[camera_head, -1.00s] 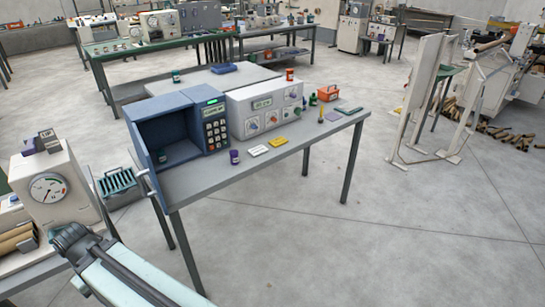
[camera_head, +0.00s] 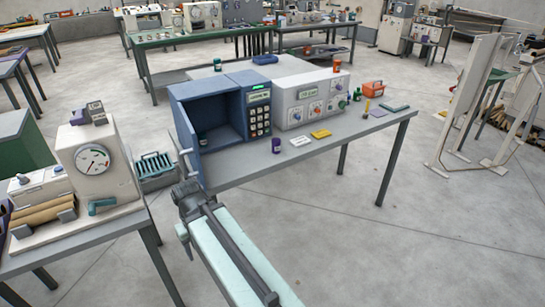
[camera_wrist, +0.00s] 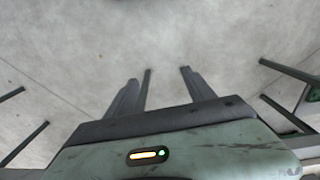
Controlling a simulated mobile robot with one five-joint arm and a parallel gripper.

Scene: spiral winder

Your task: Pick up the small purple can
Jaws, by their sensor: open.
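The small purple can (camera_head: 276,145) stands upright near the front edge of the grey table (camera_head: 235,170), right of the open blue machine (camera_head: 215,145). My arm reaches in from the bottom of the head view, and its end is left of and nearer than the can, apart from it. In the wrist view my gripper (camera_wrist: 159,77) is open, its two dark fingers spread over bare floor with nothing held. The can does not show in the wrist view.
A gauge machine (camera_head: 92,165) stands on a nearer table at left. Open floor lies in front. Dark table legs show in the wrist view.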

